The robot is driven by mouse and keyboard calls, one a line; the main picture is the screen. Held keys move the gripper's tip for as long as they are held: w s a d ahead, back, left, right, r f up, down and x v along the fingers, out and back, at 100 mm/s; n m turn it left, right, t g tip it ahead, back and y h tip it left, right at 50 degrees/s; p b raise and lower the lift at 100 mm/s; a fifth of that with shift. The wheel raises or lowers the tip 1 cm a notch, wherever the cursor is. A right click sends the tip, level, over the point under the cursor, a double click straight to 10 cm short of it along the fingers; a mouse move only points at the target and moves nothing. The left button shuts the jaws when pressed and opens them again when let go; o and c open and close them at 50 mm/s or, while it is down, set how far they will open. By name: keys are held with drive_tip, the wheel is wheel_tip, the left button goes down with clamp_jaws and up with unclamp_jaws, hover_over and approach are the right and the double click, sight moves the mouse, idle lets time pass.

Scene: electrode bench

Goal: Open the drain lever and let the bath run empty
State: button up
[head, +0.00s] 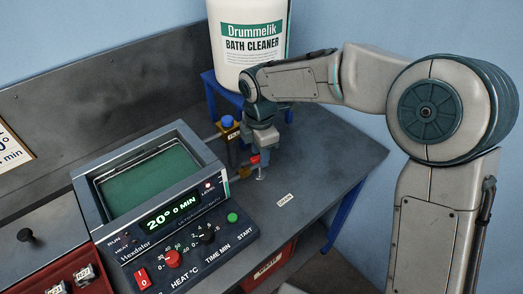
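The bath (182,135) is a grey box unit on the bench with green inside and a thin wire frame; its display reads 20° and 0 MIN. On its right side is a small brass-coloured fitting (243,173) with a red part (254,159), which looks like the drain lever. A small spout end (262,176) points down beside it. My gripper (261,153) points down right at the red part. The fingers are small and partly hidden, so I cannot tell whether they touch or grip it. The lever's exact position is unclear.
A blue-topped fitting (228,122) with a yellow tag stands behind the drain fitting. A Bath Cleaner tub (246,45) sits on a blue stand (222,98). A small label (286,200) lies on the clear bench right of the bath. A red container (268,266) is below the bench edge.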

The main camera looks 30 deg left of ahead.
drive_tip(key=shift+w+d, duration=0.1)
wheel_tip(320, 180, up, 14)
drive_tip(key=shift+b, duration=0.35)
drive_tip(key=shift+f, duration=0.1)
